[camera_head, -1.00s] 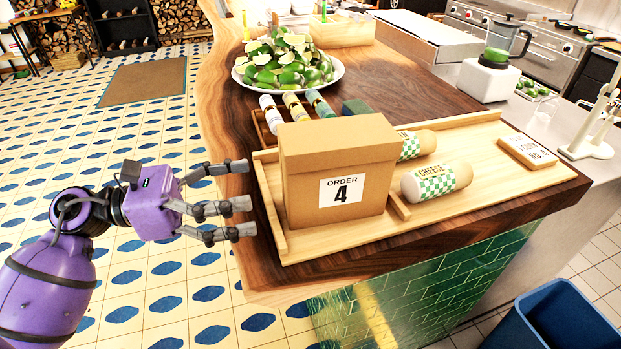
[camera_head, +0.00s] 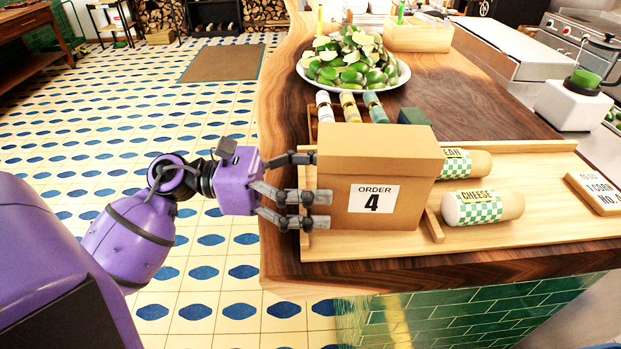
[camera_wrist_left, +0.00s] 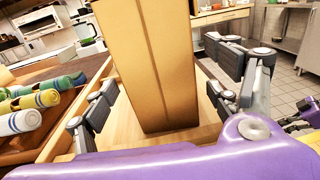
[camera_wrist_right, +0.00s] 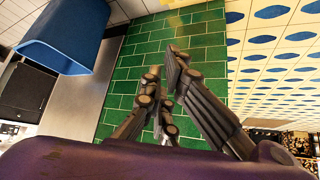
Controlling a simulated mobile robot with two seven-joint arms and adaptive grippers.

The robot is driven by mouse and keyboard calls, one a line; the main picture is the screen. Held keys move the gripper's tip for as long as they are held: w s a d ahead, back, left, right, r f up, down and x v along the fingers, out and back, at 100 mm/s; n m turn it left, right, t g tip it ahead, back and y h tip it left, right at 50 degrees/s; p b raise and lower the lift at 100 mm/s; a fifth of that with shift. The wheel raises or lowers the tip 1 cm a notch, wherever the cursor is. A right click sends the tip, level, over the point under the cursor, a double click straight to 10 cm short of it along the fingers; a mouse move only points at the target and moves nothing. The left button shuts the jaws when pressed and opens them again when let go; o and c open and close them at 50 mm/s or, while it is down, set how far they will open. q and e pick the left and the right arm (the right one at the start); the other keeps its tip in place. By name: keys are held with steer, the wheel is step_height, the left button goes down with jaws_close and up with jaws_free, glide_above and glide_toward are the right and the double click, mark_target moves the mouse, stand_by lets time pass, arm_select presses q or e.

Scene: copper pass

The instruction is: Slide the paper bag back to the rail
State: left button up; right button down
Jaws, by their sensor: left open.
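The paper bag (camera_head: 380,180) is a brown, box-shaped bag with a white "ORDER 4" label. It stands upright on the wooden tray (camera_head: 530,233) near its left end. My left gripper (camera_head: 318,185) is open at the bag's left side, its fingertips close to or touching it. In the left wrist view the bag (camera_wrist_left: 150,65) stands between the spread fingers (camera_wrist_left: 165,95). A low wooden strip (camera_head: 433,226), perhaps the rail, lies right of the bag's base. My right gripper (camera_wrist_right: 165,90) is empty in front of green tiles, its fingers near each other.
A "CHEESE" roll (camera_head: 482,207) and another roll (camera_head: 466,163) lie right of the bag. Several small rolls (camera_head: 349,107) and a plate of limes (camera_head: 355,62) are behind it. A blue bin (camera_wrist_right: 65,35) shows in the right wrist view.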

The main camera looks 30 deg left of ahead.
mark_target(360, 182)
arm_select(q)
steer(key=p+x, duration=0.1)
steer(key=x, duration=0.4)
steer(key=shift+w+d+r, duration=0.1)
steer(key=shift+r, duration=0.1)
steer(key=shift+w+d+f+p, duration=0.1)
steer(key=shift+w+d+p, duration=0.2)
steer(key=shift+d, duration=0.2)
steer(key=shift+d+f, duration=0.1)
steer(key=c, duration=1.2)
arm_select(e)
steer(key=shift+w+r, duration=0.7)
steer(key=shift+r, duration=0.35)
